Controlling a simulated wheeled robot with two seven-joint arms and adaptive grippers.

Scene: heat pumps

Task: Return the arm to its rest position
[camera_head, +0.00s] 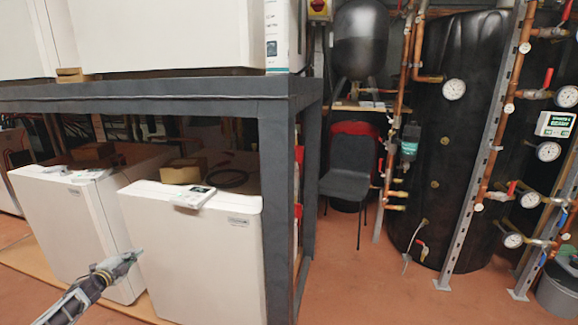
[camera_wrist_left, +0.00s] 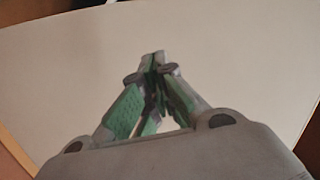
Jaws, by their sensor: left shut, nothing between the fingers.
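My left arm comes in at the lower left of the head view. Its gripper (camera_head: 136,256) is in front of the white heat pump cabinets, near the gap between the left cabinet (camera_head: 70,230) and the right cabinet (camera_head: 200,255). In the left wrist view the gripper (camera_wrist_left: 155,58) has its green-padded fingers together at the tips, with nothing held. A plain pale surface (camera_wrist_left: 240,50) fills most of the view beyond the fingers. I cannot tell whether the fingertips touch it. My right gripper is in neither view.
A dark metal frame (camera_head: 180,88) stands over the cabinets, with its post (camera_head: 275,200) at their right. A leaflet (camera_head: 194,196) lies on the right cabinet. A dark chair (camera_head: 350,165), black tank (camera_head: 450,140) and copper pipes stand at the right. Red floor (camera_head: 370,290) is clear before them.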

